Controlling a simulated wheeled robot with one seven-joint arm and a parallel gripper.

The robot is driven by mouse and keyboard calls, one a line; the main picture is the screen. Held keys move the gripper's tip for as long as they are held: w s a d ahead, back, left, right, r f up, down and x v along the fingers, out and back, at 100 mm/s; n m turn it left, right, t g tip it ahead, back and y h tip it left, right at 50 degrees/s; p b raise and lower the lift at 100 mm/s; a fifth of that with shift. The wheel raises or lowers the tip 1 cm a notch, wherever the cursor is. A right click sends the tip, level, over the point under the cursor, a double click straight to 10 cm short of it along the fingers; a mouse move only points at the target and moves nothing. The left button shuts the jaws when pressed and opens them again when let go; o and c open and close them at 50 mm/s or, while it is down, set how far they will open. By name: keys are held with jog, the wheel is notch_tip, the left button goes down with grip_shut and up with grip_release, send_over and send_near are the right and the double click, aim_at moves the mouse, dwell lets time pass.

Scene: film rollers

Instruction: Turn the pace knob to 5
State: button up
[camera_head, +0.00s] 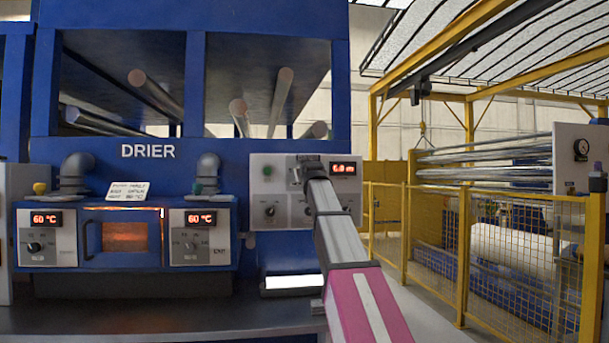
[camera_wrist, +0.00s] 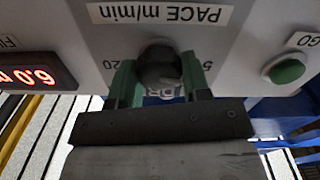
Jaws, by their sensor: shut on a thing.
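The dark round pace knob (camera_wrist: 160,66) sits under the upside-down label "PACE m/min" (camera_wrist: 160,13) in the wrist view. My gripper (camera_wrist: 158,70) has its two green fingers shut on the knob, one on each side. The mark "5" shows right of the knob and "20" left of it. The knob's pointer cannot be made out. The red display (camera_wrist: 36,74) reads 6.0; it also shows in the head view (camera_head: 343,169). In the head view my arm reaches up to the grey control panel (camera_head: 259,220) and hides the knob.
A green button (camera_wrist: 287,71) labelled GO is right of the knob in the wrist view. Other small knobs (camera_head: 270,210) sit lower on the panel. The blue drier with two 60 °C displays (camera_head: 46,218) stands left. A yellow fence (camera_head: 490,250) stands right.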

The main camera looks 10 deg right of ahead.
jog(key=o, duration=0.9)
jog(key=s, duration=1)
jog(key=shift+s, duration=0.4)
